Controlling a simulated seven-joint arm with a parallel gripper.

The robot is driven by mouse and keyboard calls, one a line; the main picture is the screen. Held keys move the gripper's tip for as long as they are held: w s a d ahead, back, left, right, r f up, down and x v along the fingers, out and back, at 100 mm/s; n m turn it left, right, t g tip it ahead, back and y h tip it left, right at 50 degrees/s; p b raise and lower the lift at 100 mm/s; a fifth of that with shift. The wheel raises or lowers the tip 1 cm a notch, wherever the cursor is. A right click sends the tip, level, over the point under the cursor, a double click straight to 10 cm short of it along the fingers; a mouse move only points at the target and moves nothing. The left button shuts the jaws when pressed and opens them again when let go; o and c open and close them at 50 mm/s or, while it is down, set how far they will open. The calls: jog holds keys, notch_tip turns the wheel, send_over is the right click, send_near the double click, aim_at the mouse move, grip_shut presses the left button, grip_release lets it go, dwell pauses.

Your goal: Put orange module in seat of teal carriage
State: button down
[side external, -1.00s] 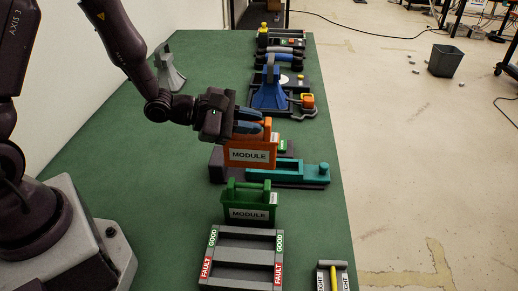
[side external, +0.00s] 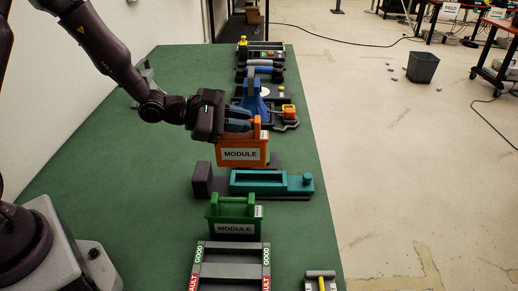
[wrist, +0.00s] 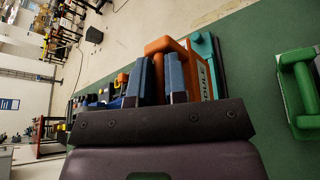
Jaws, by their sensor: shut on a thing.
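The orange module (side external: 242,141), a box with a white MODULE label, hangs upright in my gripper (side external: 250,124). My gripper is shut on its top handle. In the wrist view, the orange module (wrist: 165,45) shows between and beyond the fingers of my gripper (wrist: 160,70). The teal carriage (wrist: 204,48) shows partly behind the module in the wrist view.
A green module (side external: 235,221) stands in front of the carriage, with a GOOD/FAULT rack (side external: 229,271) nearer the camera. A blue stand (side external: 254,104) and an orange-and-yellow part (side external: 289,112) lie behind. The green table's left side is mostly clear.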

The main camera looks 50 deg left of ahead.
aim_at(257, 149)
jog(key=w+f, duration=0.4)
jog(key=f, duration=0.1)
jog(key=shift+w+d+f, duration=0.2)
jog(key=shift+w+f, duration=0.05)
jog(key=shift+w, duration=0.1)
notch_tip(257, 149, down, 3)
jog(key=shift+w+f, duration=0.15)
jog(key=shift+f, duration=0.35)
jog(key=c, duration=1.1)
grip_release()
jog(key=shift+c, duration=0.2)
jog(key=shift+s, duration=0.2)
jog(key=v, duration=1.1)
jog(key=shift+s+a+r, duration=0.2)
jog(key=shift+a+r, duration=0.05)
jog(key=shift+r, duration=0.15)
